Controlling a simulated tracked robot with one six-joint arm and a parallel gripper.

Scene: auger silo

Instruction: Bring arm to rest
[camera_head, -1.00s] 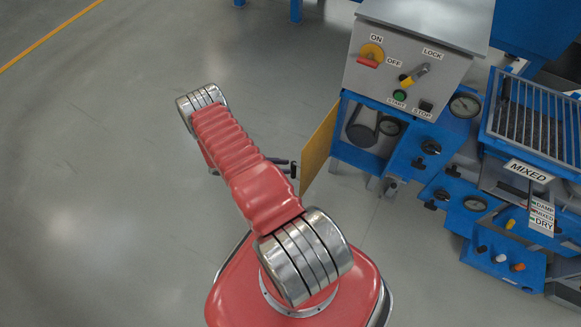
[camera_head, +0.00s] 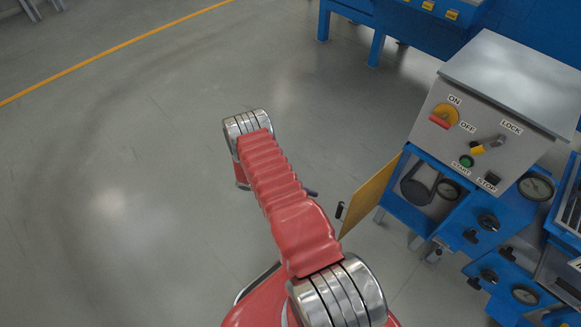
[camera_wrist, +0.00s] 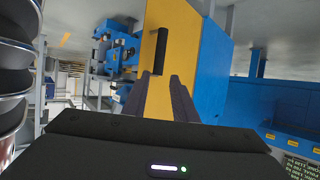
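My red and silver arm (camera_head: 288,205) stretches up and left from my base over bare floor in the head view. My gripper is mostly hidden behind the arm there. In the wrist view, the two dark fingers of my gripper (camera_wrist: 158,98) stand apart with nothing between them. Beyond them is a yellow door panel (camera_wrist: 178,45) with a black handle (camera_wrist: 160,50). The handle lies ahead of the fingers and looks apart from them.
The yellow door (camera_head: 367,193) stands open from the blue machine, right of my arm. A grey control box (camera_head: 484,125) with a red-and-yellow switch sits on that machine. A blue bench (camera_head: 378,45) stands at the back. The floor left of my arm is clear.

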